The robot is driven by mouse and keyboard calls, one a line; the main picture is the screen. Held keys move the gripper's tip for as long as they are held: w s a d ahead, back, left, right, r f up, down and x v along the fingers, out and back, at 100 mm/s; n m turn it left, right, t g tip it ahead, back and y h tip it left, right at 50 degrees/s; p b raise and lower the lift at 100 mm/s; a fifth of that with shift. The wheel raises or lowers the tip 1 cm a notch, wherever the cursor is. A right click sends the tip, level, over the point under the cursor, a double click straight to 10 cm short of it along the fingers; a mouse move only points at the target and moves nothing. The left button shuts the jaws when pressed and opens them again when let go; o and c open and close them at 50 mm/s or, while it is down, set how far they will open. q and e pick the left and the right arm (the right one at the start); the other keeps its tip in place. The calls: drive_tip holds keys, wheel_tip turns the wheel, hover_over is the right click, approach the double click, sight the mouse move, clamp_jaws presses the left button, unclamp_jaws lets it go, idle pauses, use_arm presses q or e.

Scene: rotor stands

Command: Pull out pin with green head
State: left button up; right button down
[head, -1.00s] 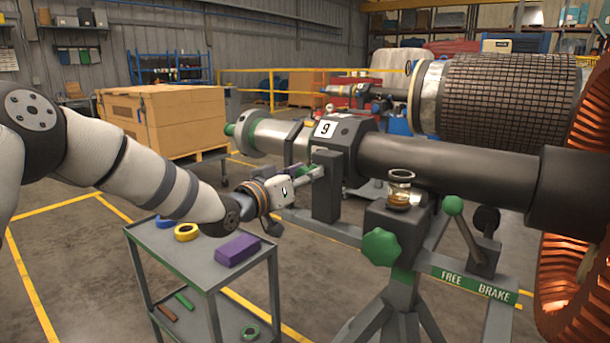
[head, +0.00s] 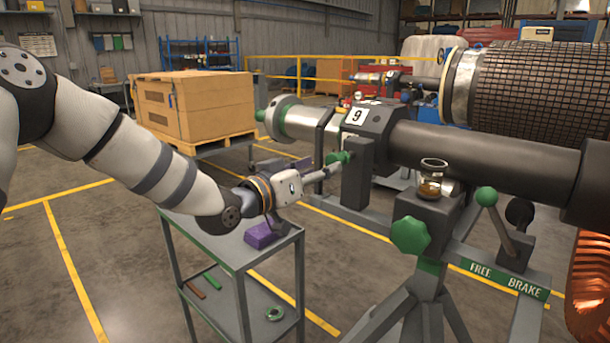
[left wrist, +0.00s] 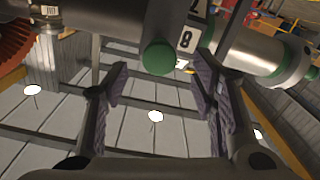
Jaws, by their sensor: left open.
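The pin's green head (head: 340,157) sticks out from the left side of the dark upright block (head: 357,175) under the rotor shaft. In the left wrist view the round green head (left wrist: 158,57) faces me, ahead of the gap between my fingers and slightly above its middle. My left gripper (head: 326,172) is open, its fingertips just below and left of the head in the head view. In the left wrist view my left gripper (left wrist: 161,85) has its fingers wide apart with nothing held. The pin's shank is hidden. My right gripper is out of view.
A grey cart (head: 233,250) with a purple block (head: 262,236) stands below my left arm. A green star knob (head: 410,235), a glass jar (head: 431,180) and a green-ball lever (head: 487,196) are on the stand to the right. A wooden crate (head: 195,112) stands behind.

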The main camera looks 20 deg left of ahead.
use_arm(q)
drive_tip(key=v, duration=0.6)
drive_tip(key=shift+s, duration=0.4)
